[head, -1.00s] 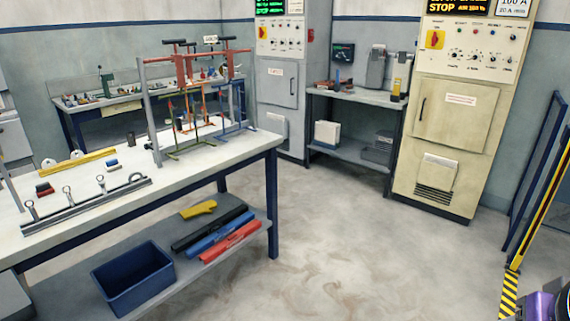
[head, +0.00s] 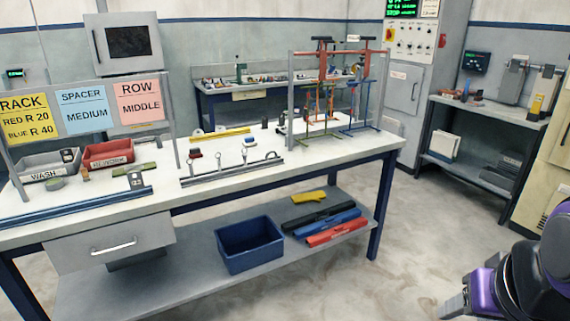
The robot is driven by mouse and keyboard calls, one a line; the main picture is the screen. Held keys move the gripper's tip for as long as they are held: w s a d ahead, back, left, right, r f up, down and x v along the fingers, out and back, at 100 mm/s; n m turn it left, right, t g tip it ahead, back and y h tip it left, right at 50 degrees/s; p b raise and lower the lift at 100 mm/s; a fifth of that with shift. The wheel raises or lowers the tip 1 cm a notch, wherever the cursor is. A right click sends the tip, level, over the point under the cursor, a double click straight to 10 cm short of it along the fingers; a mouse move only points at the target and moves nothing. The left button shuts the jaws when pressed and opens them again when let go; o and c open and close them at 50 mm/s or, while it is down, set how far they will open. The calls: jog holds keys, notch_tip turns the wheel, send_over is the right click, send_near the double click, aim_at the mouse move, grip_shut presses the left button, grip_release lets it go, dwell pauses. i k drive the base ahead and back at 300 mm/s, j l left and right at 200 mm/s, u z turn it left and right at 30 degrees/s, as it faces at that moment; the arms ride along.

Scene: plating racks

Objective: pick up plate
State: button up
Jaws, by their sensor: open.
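I cannot make out for certain which thing is the plate. A small dark tag marked with digits (head: 135,180) stands at the front of the white workbench (head: 230,160), left of centre. My gripper (head: 453,306) shows at the lower right edge, purple and grey, partly cut off by the frame. It is open and in front of the bench's right end, well apart from everything on the bench. Nothing shows between its fingers.
Signs, a grey WASH tray (head: 45,172) and a red REWORK tray (head: 108,153) are at the left. A blue bin (head: 250,246) sits on the lower shelf. The floor right of the bench is clear.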

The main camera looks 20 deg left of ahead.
aim_at(137, 183)
jog(key=j+u, duration=0.3)
jog(key=i+j+u, duration=0.1)
jog(key=j+u, duration=0.25)
jog(key=j, duration=0.3)
jog(key=i+j+u, duration=0.15)
jog(key=j, duration=0.15)
jog(key=i+j, duration=0.1)
jog(key=j, duration=0.2)
jog(key=u, duration=0.05)
